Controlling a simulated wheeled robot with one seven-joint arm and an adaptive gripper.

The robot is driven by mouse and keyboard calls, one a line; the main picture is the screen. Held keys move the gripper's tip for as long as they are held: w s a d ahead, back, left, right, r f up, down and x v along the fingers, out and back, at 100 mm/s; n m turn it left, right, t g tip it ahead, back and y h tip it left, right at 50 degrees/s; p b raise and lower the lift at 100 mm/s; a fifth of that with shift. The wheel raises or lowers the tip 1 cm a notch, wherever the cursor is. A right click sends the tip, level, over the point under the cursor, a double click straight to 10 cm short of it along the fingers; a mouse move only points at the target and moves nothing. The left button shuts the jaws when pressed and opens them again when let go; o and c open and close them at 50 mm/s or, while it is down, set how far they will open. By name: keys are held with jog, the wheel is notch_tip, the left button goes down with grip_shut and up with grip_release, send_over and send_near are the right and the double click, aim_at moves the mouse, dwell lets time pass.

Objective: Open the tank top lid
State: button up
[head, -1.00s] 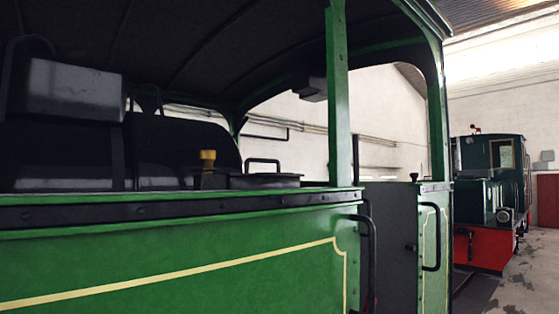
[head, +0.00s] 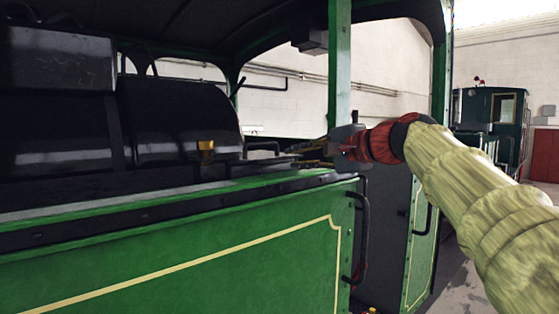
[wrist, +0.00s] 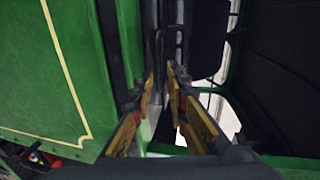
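The tank top lid (head: 258,163) is a low dark disc with a black loop handle (head: 263,147), behind the green side panel's top edge in the head view. It looks shut. My gripper (head: 298,157) reaches in from the right over the panel edge, its yellow-brown fingers pointing left toward the lid's right side. In the wrist view the two fingers (wrist: 161,80) stand apart with a narrow gap and nothing clearly between them. Dark bars show beyond the fingertips there, but I cannot tell whether they are the handle. Contact with the lid is not clear.
A brass cap (head: 205,150) stands left of the lid. A green post (head: 341,65) rises close behind my gripper. The green side panel (head: 180,245) lies below, with a black grab rail (head: 364,230) at its right end. A dark boiler fills the left.

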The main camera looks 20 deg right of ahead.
aim_at(281, 162)
jog(key=p+x, duration=0.1)
jog(key=x, duration=0.7)
jog(key=shift+d+f, duration=0.1)
jog(key=shift+f, duration=0.05)
jog(key=shift+w+f, duration=0.1)
grip_shut()
dwell(0.5)
